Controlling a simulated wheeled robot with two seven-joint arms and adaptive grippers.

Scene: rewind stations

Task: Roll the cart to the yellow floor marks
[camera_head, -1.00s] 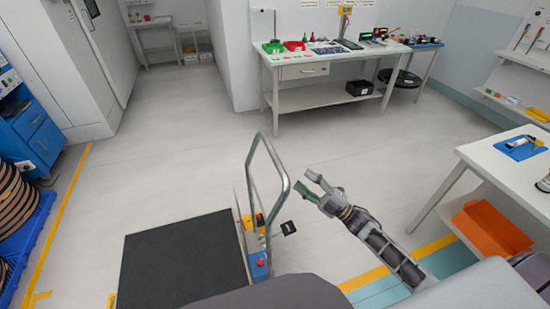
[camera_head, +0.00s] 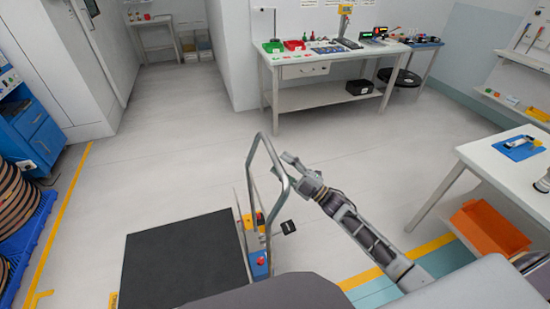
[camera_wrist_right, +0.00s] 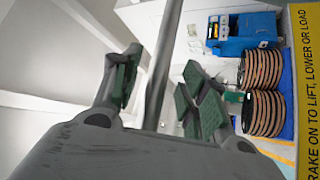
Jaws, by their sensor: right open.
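The cart has a black flat deck (camera_head: 185,262) at the bottom left of centre in the head view. Its grey tube handle (camera_head: 250,172) stands upright at the deck's right end. My right gripper (camera_head: 284,166) is open at the upper right part of this handle. In the right wrist view the handle tube (camera_wrist_right: 161,85) runs between the two spread fingers (camera_wrist_right: 160,90), which are not closed on it. Yellow floor marks show at the lower left, a corner mark (camera_head: 38,297) and a short mark (camera_head: 113,300) beside the deck. My left gripper is out of view.
A workbench (camera_head: 330,97) stands at the back. A white table (camera_head: 500,172) with an orange bin (camera_head: 490,228) is at the right. A blue cabinet (camera_head: 35,140) and a blue pallet (camera_head: 40,230) with reels line the left. Grey floor between is clear.

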